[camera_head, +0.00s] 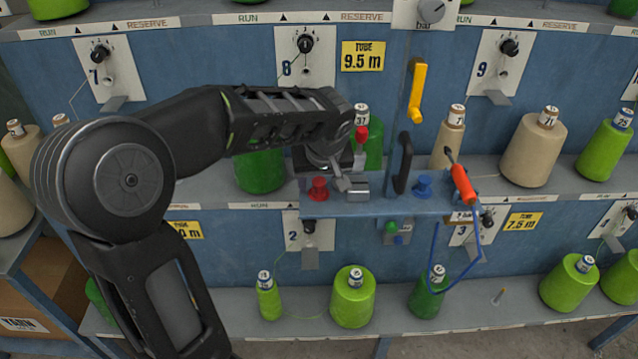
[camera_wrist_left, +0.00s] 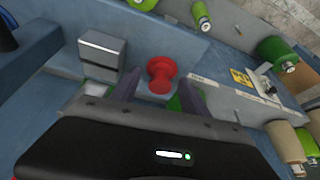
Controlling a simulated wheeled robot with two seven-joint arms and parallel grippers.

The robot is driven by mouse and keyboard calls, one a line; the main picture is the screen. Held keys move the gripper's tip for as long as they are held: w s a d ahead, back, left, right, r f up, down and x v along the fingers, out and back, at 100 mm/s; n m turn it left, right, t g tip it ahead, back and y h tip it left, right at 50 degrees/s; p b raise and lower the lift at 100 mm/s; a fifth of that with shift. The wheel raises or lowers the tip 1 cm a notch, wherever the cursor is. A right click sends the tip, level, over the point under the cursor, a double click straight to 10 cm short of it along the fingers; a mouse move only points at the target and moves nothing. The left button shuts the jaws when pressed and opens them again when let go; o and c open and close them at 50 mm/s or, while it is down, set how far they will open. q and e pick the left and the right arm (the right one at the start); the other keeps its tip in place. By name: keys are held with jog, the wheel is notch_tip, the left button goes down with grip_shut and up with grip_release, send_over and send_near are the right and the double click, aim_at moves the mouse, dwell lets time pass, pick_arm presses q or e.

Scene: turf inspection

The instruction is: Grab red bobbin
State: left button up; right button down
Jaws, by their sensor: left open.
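The red bobbin (camera_head: 318,188) stands upright on the small blue shelf (camera_head: 385,209) in front of the machine. It also shows in the left wrist view (camera_wrist_left: 162,76), just beyond and between my fingers. My left gripper (camera_head: 333,178) hangs over the shelf, close to the bobbin on its right side in the head view. I cannot tell whether a finger touches the bobbin. My right gripper is in neither view.
A metal block (camera_head: 358,188) sits right beside the bobbin. A blue bobbin (camera_head: 423,187), a black handle (camera_head: 403,163) and an orange-handled tool (camera_head: 463,184) are farther right. Green and beige yarn cones line the shelves. A red knob (camera_head: 361,134) shows beside my wrist.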

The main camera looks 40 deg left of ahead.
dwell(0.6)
pick_arm(q)
grip_shut()
dwell(0.4)
